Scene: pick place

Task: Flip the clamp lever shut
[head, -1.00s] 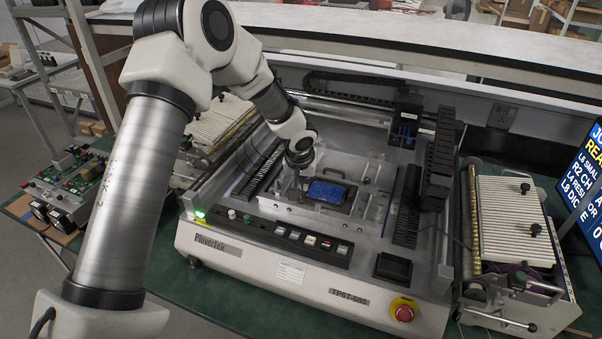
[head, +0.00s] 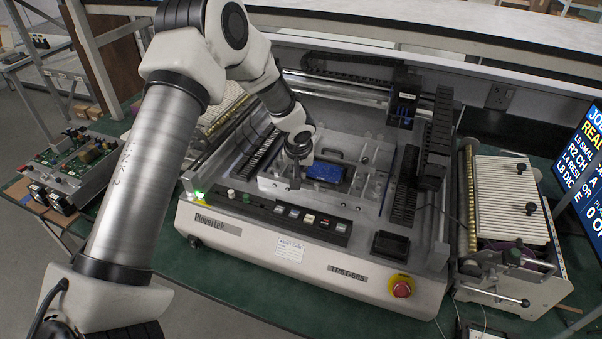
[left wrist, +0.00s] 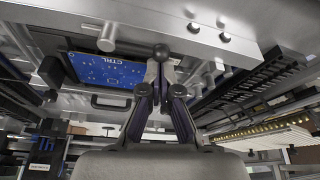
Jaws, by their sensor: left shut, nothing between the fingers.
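My left gripper (head: 296,180) is shut and empty at the front left of the fixture plate (head: 269,184) inside the white machine. A blue circuit board (head: 324,172) sits in a dark frame just right of the fingers. In the left wrist view the shut fingers (left wrist: 160,78) point at a round black knob (left wrist: 161,51), which looks like the clamp lever's end. The knob is right at the fingertips; I cannot tell whether they touch. The lever's shaft is mostly hidden by the fingers. The blue board marked CTRL (left wrist: 104,70) is to the left. My right gripper is not in view.
The machine's gantry with a black placement head (head: 403,97) stands behind the fixture. Black feeder strips (head: 404,203) line its right side. A red stop button (head: 401,289) is at the front. A ribbed roller unit (head: 510,200) and a screen (head: 583,165) are at right.

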